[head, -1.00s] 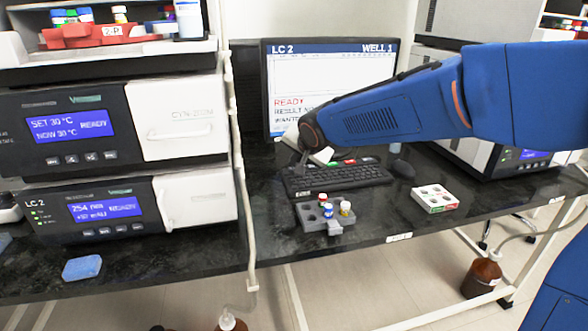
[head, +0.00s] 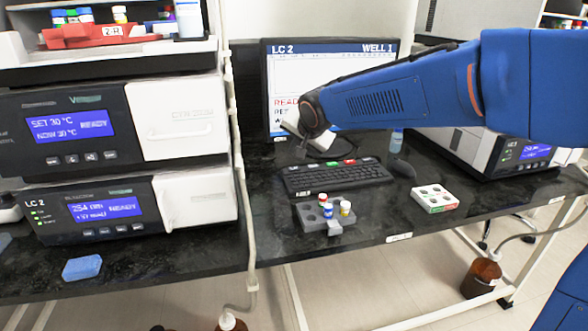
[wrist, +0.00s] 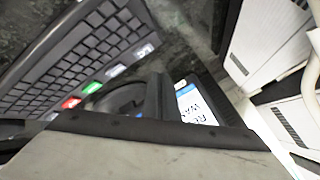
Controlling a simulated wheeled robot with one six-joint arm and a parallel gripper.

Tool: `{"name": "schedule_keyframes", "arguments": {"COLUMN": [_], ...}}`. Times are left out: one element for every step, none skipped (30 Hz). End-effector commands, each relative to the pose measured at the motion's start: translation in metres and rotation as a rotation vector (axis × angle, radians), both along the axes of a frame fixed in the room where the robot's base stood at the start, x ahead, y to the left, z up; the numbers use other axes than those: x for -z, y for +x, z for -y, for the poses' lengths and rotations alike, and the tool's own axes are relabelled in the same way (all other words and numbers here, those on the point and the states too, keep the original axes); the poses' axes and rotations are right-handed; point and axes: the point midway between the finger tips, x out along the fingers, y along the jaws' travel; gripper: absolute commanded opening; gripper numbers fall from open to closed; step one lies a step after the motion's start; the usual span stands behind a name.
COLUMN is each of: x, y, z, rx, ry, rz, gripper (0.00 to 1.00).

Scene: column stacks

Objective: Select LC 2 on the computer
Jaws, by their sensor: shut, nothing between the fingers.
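The computer monitor (head: 330,85) reads "LC 2" at its top left and "WELL 1" at its top right; my arm covers its lower right. The black keyboard (head: 337,178) lies in front of it, with coloured keys along its back edge, among them a green key (head: 331,163) and a red key (head: 350,161). In the wrist view the red key (wrist: 71,103), green key (wrist: 92,87) and pale keys (wrist: 117,70) show. My gripper (head: 301,152) is shut and empty, above and behind the keyboard's back left, apart from the keys.
A grey vial rack (head: 310,217) with several capped vials stands before the keyboard. Stacked instruments (head: 120,205) stand left, beyond a pale upright post (head: 238,150).

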Motion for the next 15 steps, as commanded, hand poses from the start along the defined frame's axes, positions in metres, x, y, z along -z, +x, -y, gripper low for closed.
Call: {"name": "schedule_keyframes", "arguments": {"x": [-0.005, -0.007, -0.01, -0.012, -0.014, -0.016, -0.018, -0.019, -0.02, -0.02, -0.02, -0.021, -0.021, -0.02, -0.02], "y": [0.0, 0.0, 0.0, 0.0, 0.0, 0.0, 0.0, 0.0, 0.0, 0.0, 0.0, 0.0, 0.0, 0.0, 0.0], "z": [0.0, 0.0, 0.0, 0.0, 0.0, 0.0, 0.0, 0.0, 0.0, 0.0, 0.0, 0.0, 0.0, 0.0, 0.0], "rx": [0.0, 0.0, 0.0, 0.0, 0.001, 0.001, 0.0, 0.0, 0.0, 0.0, 0.0, 0.001, 0.001, 0.001, 0.001], "ry": [0.001, 0.001, 0.001, 0.001, 0.001, 0.001, 0.001, 0.001, 0.001, 0.001, 0.001, 0.001, 0.001, 0.001, 0.001], "rz": [0.001, 0.001, 0.001, 0.001, 0.0, 0.0, 0.0, 0.0, 0.0, 0.0, 0.0, 0.0, 0.0, 0.0, 0.0], "gripper": [0.0, 0.0, 0.0, 0.0, 0.0, 0.0, 0.0, 0.0, 0.0, 0.0, 0.0, 0.0, 0.0, 0.0, 0.0]}}
